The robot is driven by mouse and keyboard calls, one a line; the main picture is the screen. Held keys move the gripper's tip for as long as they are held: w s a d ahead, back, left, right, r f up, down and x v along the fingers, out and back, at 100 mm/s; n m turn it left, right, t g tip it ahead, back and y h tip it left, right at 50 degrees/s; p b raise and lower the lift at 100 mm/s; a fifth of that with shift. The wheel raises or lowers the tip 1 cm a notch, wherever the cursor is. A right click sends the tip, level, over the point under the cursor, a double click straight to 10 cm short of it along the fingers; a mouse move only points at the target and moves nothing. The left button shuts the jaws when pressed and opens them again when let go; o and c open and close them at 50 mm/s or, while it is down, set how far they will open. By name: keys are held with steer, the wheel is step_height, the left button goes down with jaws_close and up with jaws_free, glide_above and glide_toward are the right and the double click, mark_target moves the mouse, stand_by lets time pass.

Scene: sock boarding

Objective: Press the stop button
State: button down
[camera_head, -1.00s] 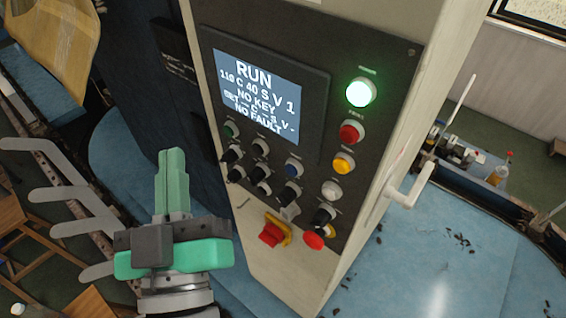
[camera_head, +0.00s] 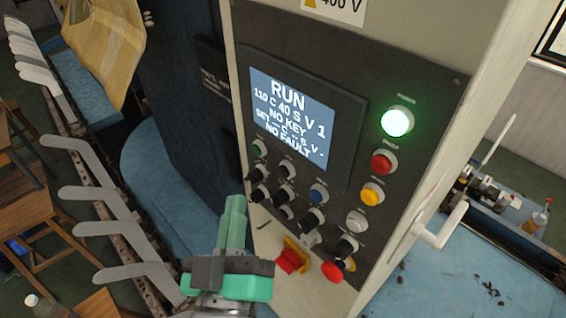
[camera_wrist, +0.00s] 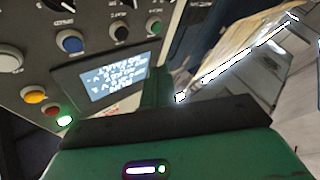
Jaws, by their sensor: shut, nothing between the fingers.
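The dark control panel carries several buttons with labels too small to read, so I cannot tell which one is the stop button. A round red button (camera_head: 383,163) sits below the lit green lamp (camera_head: 397,121); it also shows in the wrist view (camera_wrist: 52,111). A red mushroom button (camera_head: 332,271) is at the lower right, and a red knob on a yellow plate (camera_head: 291,260) is left of it. My gripper (camera_head: 236,203) is shut and empty, left of the lower knobs in the picture. Its green finger shows in the wrist view (camera_wrist: 157,87).
The screen (camera_head: 292,115) reads RUN and NO FAULT. A yellow button (camera_head: 371,194), a white button (camera_head: 357,221) and several black knobs are close together. A white handle (camera_head: 440,229) juts from the cabinet's right side. Flat grey sock forms (camera_head: 105,228) stand at left.

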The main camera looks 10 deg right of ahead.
mark_target(277, 155)
steer(key=shift+w+d+p, duration=0.4)
steer(key=shift+w+d, duration=0.15)
steer(key=shift+d, duration=0.25)
steer(key=shift+w+d+p, duration=0.45)
steer(key=shift+w+d, duration=0.05)
steer(key=shift+d, duration=0.25)
steer(key=shift+w+d+p, duration=0.4)
steer(key=shift+w+d, duration=0.15)
steer(key=shift+d, duration=0.25)
steer(key=shift+d, duration=0.1)
steer(key=shift+w+d, duration=0.25)
steer(key=shift+w+d+p, duration=0.25)
steer(key=shift+d+p, duration=0.1)
steer(key=shift+p, duration=0.1)
stand_by(0.7)
stand_by(0.3)
steer(key=shift+s+a+b, duration=0.5)
steer(key=shift+a+b, duration=0.2)
